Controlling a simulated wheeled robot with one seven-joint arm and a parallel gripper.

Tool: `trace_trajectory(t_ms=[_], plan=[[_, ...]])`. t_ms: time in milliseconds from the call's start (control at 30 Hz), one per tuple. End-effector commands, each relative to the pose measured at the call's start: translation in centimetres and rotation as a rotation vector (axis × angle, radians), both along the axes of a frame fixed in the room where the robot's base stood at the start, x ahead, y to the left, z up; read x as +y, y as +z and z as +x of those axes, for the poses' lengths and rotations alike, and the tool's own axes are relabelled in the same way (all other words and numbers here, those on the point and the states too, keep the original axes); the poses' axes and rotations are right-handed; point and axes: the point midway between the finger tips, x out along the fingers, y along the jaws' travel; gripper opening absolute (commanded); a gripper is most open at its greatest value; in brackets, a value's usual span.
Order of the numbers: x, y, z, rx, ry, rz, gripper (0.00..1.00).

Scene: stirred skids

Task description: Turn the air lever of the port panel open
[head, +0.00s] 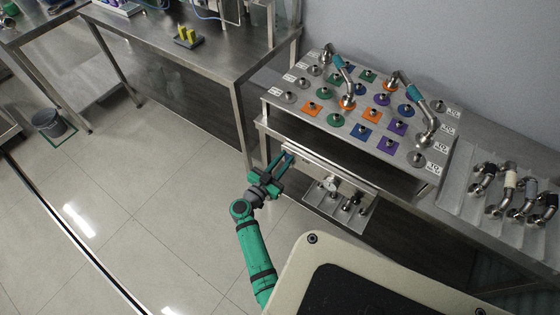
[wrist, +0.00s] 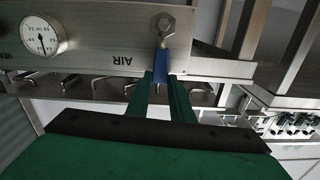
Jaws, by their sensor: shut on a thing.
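The port panel is a steel plate (wrist: 90,50) with upside-down "AIR" lettering in the wrist view. It also shows in the head view (head: 309,172), below the front edge of the port table. The air lever (wrist: 160,66) has a blue grip and hangs from a hex-nut pivot (wrist: 165,24), pointing down in the wrist view, across the panel's long edge. My gripper (wrist: 161,82) is shut on the blue grip, with one green finger on each side. In the head view, my gripper (head: 284,166) is at the panel's left end; the lever is small there.
A round gauge (wrist: 42,36) sits on the panel; it also shows in the head view (head: 333,183). The port table (head: 345,131) above carries coloured ports and bent pipes. A rack of pipe bends (head: 508,190) stands at right.

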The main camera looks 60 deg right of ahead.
Motion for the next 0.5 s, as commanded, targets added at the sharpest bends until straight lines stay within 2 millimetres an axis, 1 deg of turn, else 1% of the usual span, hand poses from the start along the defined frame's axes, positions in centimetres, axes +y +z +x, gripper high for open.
trace_trajectory(t_ms=[300, 333, 367, 400, 500], plan=[[-0.16, -0.11, 0.03, -0.002, 0.002, 0.004, 0.00], [-0.16, -0.12, 0.03, -0.002, 0.002, 0.004, 0.23], [-0.16, -0.11, 0.03, -0.002, 0.001, 0.004, 0.30], [-0.14, -0.10, 0.02, -0.002, 0.001, 0.004, 0.39], [-0.10, -0.08, 0.03, 0.000, 0.001, 0.003, 0.40]])
